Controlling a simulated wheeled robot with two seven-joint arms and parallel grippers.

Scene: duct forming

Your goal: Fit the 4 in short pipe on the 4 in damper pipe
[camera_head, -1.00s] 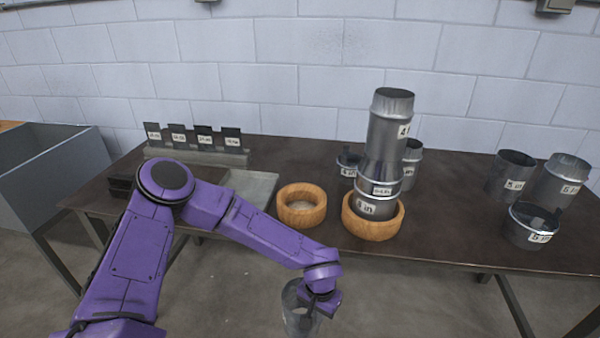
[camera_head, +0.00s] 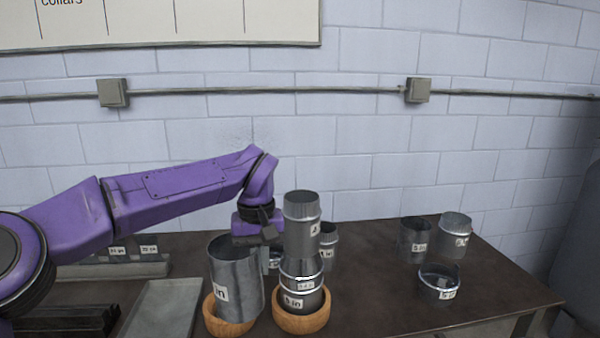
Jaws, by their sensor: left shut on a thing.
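My left gripper (camera_head: 262,238) is shut on a grey metal pipe (camera_head: 236,285) at its upper rim. The pipe is slightly tilted, with its open end up and a label ending in "in"; the label's number is not readable. Its lower end overlaps the left wooden ring (camera_head: 210,322); I cannot tell whether it rests in it. Just right, a stack stands upright in the right wooden ring (camera_head: 301,323): a labelled lower piece (camera_head: 302,300), a tapered middle piece (camera_head: 300,268) and a narrower top pipe (camera_head: 302,225). I cannot tell which piece is the damper pipe. My right gripper is not in view.
Behind the stack stand a pipe (camera_head: 328,242) and a mostly hidden piece (camera_head: 275,262). At the right are two pipes (camera_head: 414,240) (camera_head: 454,235) and a low collar (camera_head: 438,284). A metal tray (camera_head: 160,308) lies at left. The table between stack and collar is clear.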

